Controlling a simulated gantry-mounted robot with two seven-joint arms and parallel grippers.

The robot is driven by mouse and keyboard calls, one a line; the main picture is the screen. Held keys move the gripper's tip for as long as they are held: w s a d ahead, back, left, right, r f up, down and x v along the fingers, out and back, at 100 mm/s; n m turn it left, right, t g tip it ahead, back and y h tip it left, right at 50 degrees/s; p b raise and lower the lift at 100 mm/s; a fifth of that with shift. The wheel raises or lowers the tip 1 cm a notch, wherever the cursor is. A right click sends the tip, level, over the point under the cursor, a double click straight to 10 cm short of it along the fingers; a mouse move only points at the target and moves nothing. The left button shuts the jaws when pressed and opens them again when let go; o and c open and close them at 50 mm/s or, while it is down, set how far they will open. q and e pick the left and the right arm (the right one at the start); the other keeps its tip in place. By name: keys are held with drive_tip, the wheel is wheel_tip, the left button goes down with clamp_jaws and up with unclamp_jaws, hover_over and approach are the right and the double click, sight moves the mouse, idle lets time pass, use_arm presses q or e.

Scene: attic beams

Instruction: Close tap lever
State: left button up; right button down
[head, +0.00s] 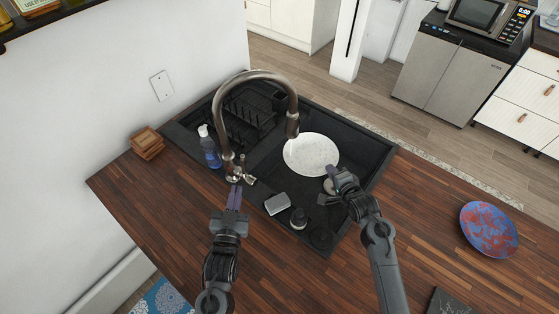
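A bronze gooseneck tap (262,76) stands at the left rim of the black sink (368,152), its spout over a white speckled plate (312,155).
A blue soap bottle (209,147) stands left of the tap, and a dark dish rack (246,116) is behind it. A grey sponge (277,204) lies at the sink's front rim. Wooden coasters (147,143) and a red-blue plate (489,229) rest on the counter (160,205).

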sight(243, 165)
use_arm(q)
drive_tip(key=m, duration=0.3)
drive_tip(key=shift+a+r, duration=0.1)
drive_tip(key=shift+a, duration=0.1)
clamp_jaws()
drive_tip(key=s+d+f+m, duration=0.2)
drive_tip(key=s+d+m, duration=0.2)
drive_tip(key=m, duration=1.1)
drive_tip(key=w+a, duration=0.2)
drive_tip(key=w, duration=1)
drive_tip(key=shift+a+r, duration=0.2)
drive_tip(key=shift+r, duration=0.25)
